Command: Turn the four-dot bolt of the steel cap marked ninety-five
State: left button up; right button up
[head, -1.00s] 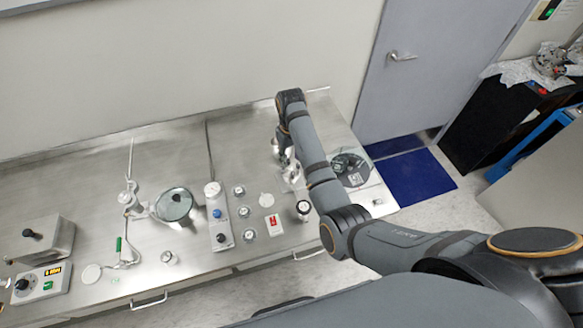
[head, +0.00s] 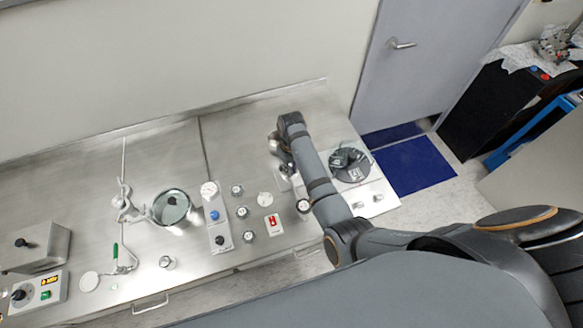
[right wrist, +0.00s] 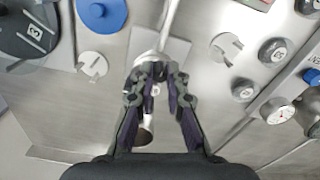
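My right gripper (right wrist: 155,72) points down at the steel bench in the right wrist view. Its two fingers lean inward around a shiny metal part (right wrist: 147,58) with a small marked piece between them; I cannot tell whether they press on it. In the head view this gripper (head: 287,168) is at the bench's right part, mostly hidden by my forearm. Several dark round caps show, one with a pale label (right wrist: 278,52) in the wrist view and another (head: 249,236) in the head view. Numbers and dots are too small to read surely, so I cannot single out the ninety-five cap or its bolt. My left gripper is out of view.
A dark disc (head: 350,165) lies right of my gripper. A box with blue and black knobs (head: 214,215), a red-and-white switch (head: 273,224) and a glass-topped vessel (head: 172,207) stand left. The bench's back strip is clear.

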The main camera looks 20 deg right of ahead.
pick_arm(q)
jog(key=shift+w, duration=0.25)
pick_arm(e)
grip_shut()
jog(key=shift+m, duration=0.3)
jog(key=m, duration=0.4)
jog(key=shift+m, duration=2.4)
jog(key=o, duration=0.7)
grip_release()
